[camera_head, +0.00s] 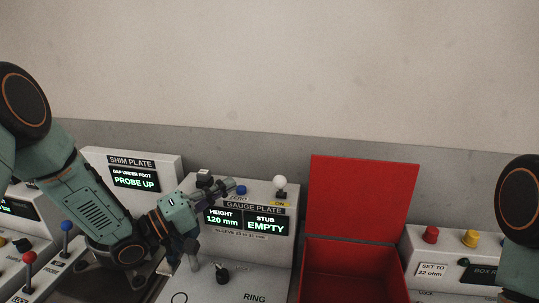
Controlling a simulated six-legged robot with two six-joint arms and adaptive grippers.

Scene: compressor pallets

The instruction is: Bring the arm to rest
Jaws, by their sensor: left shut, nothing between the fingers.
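My left arm (85,195), teal and dark grey, comes in from the left and bends low toward the gauge plate station. My left gripper (222,187) is shut and empty, in front of the upper left part of the gauge plate box (272,190), near a blue button (241,190). I cannot tell whether it touches the box. Part of my right arm (519,200) shows at the right edge; its gripper is out of view.
The gauge plate display (247,219) reads height 120 mm, stub EMPTY. The shim plate box (164,167) reads PROBE UP. An open red bin (362,200) stands right of centre. A panel with red (431,235) and yellow (470,238) buttons is at right. Levers (66,227) stand at left.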

